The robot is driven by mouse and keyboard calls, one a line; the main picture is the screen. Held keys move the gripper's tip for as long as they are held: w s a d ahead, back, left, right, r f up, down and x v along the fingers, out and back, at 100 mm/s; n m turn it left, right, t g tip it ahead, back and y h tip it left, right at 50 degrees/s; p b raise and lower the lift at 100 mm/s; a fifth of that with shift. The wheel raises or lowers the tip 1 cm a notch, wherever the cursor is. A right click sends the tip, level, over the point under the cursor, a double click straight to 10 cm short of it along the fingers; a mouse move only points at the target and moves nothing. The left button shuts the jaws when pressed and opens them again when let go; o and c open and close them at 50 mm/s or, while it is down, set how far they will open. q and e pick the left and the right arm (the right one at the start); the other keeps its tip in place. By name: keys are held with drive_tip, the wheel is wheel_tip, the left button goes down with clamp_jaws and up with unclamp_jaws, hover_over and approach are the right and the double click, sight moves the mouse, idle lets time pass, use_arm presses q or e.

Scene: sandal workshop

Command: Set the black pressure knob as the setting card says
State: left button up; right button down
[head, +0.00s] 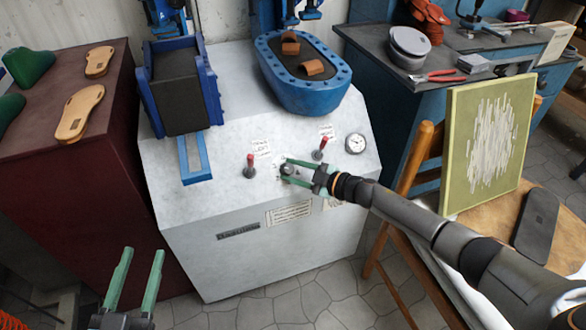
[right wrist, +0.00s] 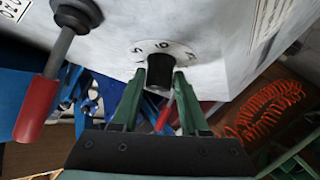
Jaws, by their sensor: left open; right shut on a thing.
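The black pressure knob (right wrist: 157,80) sticks out from a white dial plate (right wrist: 178,50) with printed numbers. My right gripper (right wrist: 160,88) is shut on the knob, one green finger on each side. In the head view my right gripper (head: 287,169) is at the front panel of the white machine (head: 200,235), and its fingers largely hide the knob. My left gripper (head: 142,252) is open and empty at the lower left, away from the machine. Small printed cards are on the machine, including one on its front (head: 289,213); their text is too small to read.
Two red-handled levers (head: 250,162) (head: 321,148) stand close on either side of my right gripper. A round gauge (head: 355,143) is to the right. A wooden chair (head: 400,190) with a green-framed board (head: 488,140) stands near my right arm.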

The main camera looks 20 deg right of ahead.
use_arm(q)
drive_tip(key=shift+f, duration=0.3)
use_arm(e)
drive_tip(key=shift+c, duration=2.1)
unclamp_jaws()
drive_tip(key=shift+s+d, duration=0.1)
drive_tip(key=shift+d, duration=0.05)
drive_tip(key=shift+s+d+r, duration=0.1)
drive_tip(key=shift+s+d, duration=0.05)
drive_tip(key=shift+s, duration=0.05)
use_arm(q)
drive_tip(key=s+f+n+g+y+p, duration=0.1)
drive_tip(key=s+f+g, duration=0.2)
drive_tip(key=f, duration=0.6)
drive_tip(key=s+f+n+g+y+p, duration=0.1)
drive_tip(key=s+f+g, duration=0.3)
drive_tip(key=f, duration=0.4)
drive_tip(key=shift+s+f+g+p, duration=0.25)
drive_tip(key=shift+f+g+p, duration=0.1)
drive_tip(key=shift+g+p, duration=0.4)
use_arm(e)
drive_tip(key=v, duration=1.1)
drive_tip(key=shift+s+d, duration=0.2)
drive_tip(key=shift+s, duration=0.1)
drive_tip(key=shift+r, duration=0.15)
